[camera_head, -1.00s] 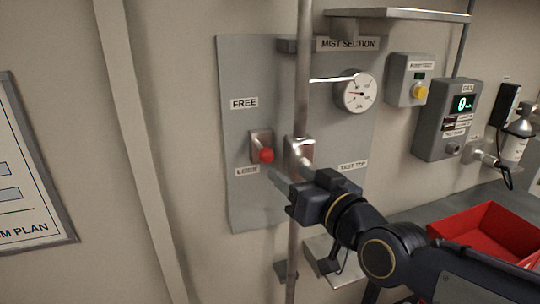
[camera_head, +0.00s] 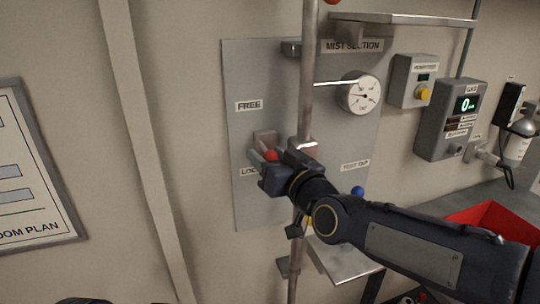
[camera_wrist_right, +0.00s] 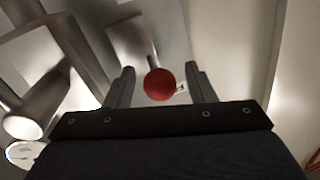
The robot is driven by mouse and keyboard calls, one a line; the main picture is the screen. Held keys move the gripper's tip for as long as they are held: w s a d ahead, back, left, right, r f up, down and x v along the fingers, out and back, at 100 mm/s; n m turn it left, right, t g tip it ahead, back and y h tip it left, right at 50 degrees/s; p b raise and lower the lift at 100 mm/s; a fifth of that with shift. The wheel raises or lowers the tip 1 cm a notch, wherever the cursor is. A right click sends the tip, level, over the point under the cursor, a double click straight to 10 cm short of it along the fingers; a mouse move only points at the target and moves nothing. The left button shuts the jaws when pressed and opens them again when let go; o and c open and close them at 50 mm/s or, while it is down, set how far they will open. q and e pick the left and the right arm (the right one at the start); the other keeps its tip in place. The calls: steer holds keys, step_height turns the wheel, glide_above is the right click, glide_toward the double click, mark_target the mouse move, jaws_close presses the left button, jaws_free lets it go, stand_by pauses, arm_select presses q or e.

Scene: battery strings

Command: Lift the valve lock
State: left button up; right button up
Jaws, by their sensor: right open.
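The valve lock is a small lever with a red ball knob (camera_head: 271,156) on a metal bracket (camera_head: 264,139), on the grey panel between the FREE label above and the partly hidden LOCK label below. My right gripper (camera_head: 262,162) is at the knob, with its fingers open. In the right wrist view the red knob (camera_wrist_right: 160,84) sits between the two spread fingertips (camera_wrist_right: 160,78), with a gap visible on each side. The lever stem runs up from the knob to the bracket. My left gripper is not in view.
A vertical pipe (camera_head: 308,80) runs close beside the lever, with my right wrist across it. A pressure gauge (camera_head: 359,94), a yellow-button box (camera_head: 412,81) and a gas meter (camera_head: 450,120) are on the right. A red bin (camera_head: 485,217) stands lower right.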

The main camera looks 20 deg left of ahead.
mark_target(272, 152)
jaws_close()
steer(key=shift+r+p, duration=0.9)
steer(key=shift+r, duration=1.05)
steer(key=shift+c, duration=1.9)
jaws_free()
steer(key=o, duration=0.4)
steer(key=shift+f, duration=0.15)
steer(key=shift+s+d+f+b, duration=0.1)
steer(key=shift+s+d+b, duration=0.15)
steer(key=shift+b, duration=0.05)
steer(key=b+v, duration=0.2)
steer(key=v, duration=0.5)
steer(key=shift+s+d, duration=0.1)
